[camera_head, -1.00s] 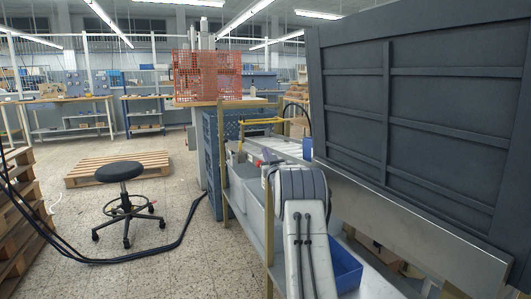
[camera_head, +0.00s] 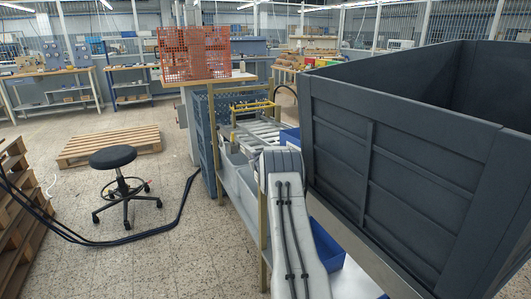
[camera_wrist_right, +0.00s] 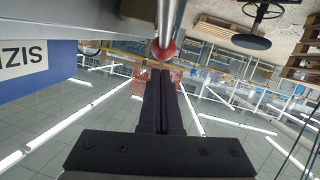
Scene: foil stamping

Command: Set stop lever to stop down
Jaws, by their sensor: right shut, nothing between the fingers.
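In the right wrist view, a metal rod with a red ball knob (camera_wrist_right: 163,48) comes down from the top edge; it looks like the stop lever. My right gripper (camera_wrist_right: 164,75) is shut and empty, its dark fingers pointing up the picture. The fingertips end right by the knob; I cannot tell whether they touch it. In the head view, my right arm reaches forward beside the roller table, and its gripper is hidden behind the arm's own links. The lever cannot be made out in the head view. My left gripper is not in view.
A large dark grey open box (camera_head: 385,170) stands close on the right. The roller table (camera_head: 260,130) with a yellow frame (camera_head: 252,107) lies ahead. A blue bin (camera_head: 325,250) is below right. A stool (camera_head: 113,157) and pallet (camera_head: 108,147) stand left on open floor.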

